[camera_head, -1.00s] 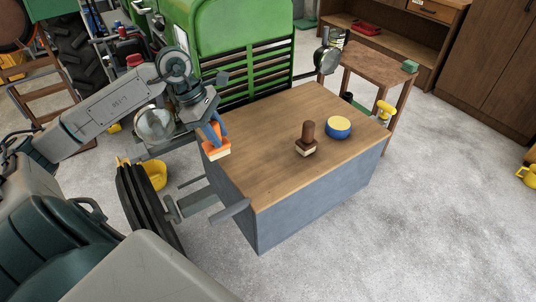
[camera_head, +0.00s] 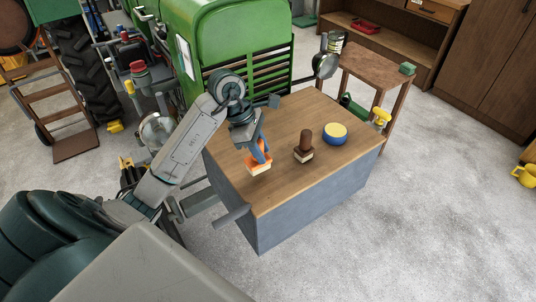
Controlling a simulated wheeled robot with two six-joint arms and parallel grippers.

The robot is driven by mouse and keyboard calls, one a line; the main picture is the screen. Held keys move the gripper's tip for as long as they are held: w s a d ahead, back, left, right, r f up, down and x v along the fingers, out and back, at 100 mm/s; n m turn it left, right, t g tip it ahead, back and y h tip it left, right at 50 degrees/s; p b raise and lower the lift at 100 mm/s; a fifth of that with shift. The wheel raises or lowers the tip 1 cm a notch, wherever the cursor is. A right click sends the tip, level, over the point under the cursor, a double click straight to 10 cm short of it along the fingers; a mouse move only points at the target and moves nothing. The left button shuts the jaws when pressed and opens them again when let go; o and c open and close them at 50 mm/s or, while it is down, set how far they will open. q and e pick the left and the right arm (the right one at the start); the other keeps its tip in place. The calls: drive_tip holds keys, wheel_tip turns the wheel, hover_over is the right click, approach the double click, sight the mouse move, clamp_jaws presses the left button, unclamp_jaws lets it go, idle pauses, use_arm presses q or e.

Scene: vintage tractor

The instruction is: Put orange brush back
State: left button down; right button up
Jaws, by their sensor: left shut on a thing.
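An orange brush (camera_head: 257,169) with pale bristles is in my left gripper (camera_head: 258,156), bristles pointing down. My left gripper is shut on its orange upper part, and the blue fingers hide some of it. The brush is over the left part of the wooden-topped workbench (camera_head: 295,182). I cannot tell whether the bristles touch the top. My right gripper does not show.
A brown-handled brush (camera_head: 304,147) stands on the bench to the right, with a blue and yellow round tin (camera_head: 335,134) beyond it. A green tractor (camera_head: 235,45) stands behind the bench. A wooden side table (camera_head: 378,68) stands behind right. The bench's front top is clear.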

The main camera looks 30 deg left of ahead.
sight(268, 160)
use_arm(q)
drive_tip(key=shift+w+d, duration=0.2)
drive_tip(key=shift+d, duration=0.35)
drive_tip(key=b+x, duration=0.1)
drive_tip(key=x, duration=0.2)
drive_tip(key=shift+a+b, duration=0.15)
drive_tip(key=shift+b, duration=0.25)
drive_tip(key=shift+f, duration=0.3)
drive_tip(key=shift+a, duration=0.1)
drive_tip(key=shift+f, duration=0.1)
drive_tip(key=c, duration=1.1)
unclamp_jaws()
